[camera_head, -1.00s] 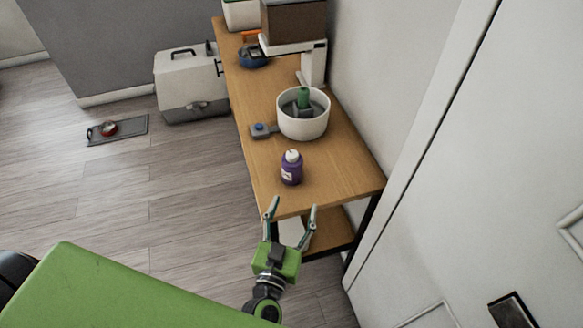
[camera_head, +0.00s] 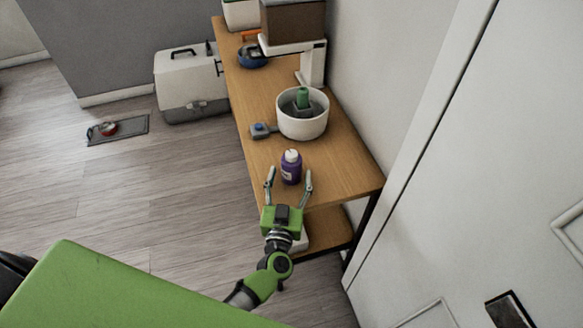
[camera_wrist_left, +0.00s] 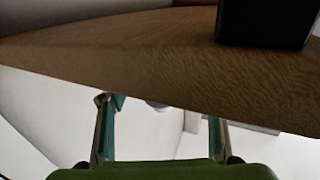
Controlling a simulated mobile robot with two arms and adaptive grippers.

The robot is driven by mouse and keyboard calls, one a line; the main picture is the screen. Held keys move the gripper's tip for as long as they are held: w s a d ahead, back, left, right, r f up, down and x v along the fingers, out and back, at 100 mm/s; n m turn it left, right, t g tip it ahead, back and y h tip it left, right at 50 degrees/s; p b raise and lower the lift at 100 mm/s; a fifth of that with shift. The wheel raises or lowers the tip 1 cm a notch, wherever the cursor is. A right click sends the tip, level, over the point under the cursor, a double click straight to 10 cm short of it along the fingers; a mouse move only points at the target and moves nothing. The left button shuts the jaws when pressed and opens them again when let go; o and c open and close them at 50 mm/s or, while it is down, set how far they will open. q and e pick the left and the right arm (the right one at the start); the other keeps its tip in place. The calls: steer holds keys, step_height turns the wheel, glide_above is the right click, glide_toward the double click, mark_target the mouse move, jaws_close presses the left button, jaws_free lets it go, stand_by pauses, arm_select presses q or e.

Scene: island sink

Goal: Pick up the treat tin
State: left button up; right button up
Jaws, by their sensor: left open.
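A purple container (camera_head: 291,170) with a white cap and a pale label stands upright near the front end of the wooden table. It is the thing closest to my gripper, but I cannot tell from its label whether it is the treat tin. My left gripper (camera_head: 289,178) is open and empty, its fingertips close to the container's near side, one toward each side. Contact cannot be made out. In the left wrist view the two fingers (camera_wrist_left: 161,97) are spread, with a small purple patch between them. My right gripper is not in view.
The wooden table (camera_head: 345,180) runs along the wall. Behind the container are a white pot (camera_head: 303,127) with a green item and a grey item with a blue knob (camera_head: 261,130). A pet carrier (camera_head: 190,85) stands on the floor. A door (camera_head: 480,150) is at right.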

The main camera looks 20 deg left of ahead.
mark_target(290, 177)
arm_select(q)
steer(key=w, duration=0.3)
steer(key=shift+w+a+f, duration=0.1)
steer(key=shift+a, duration=0.2)
steer(key=shift+c, duration=0.4)
steer(key=c, duration=1.2)
steer(key=shift+c, duration=0.2)
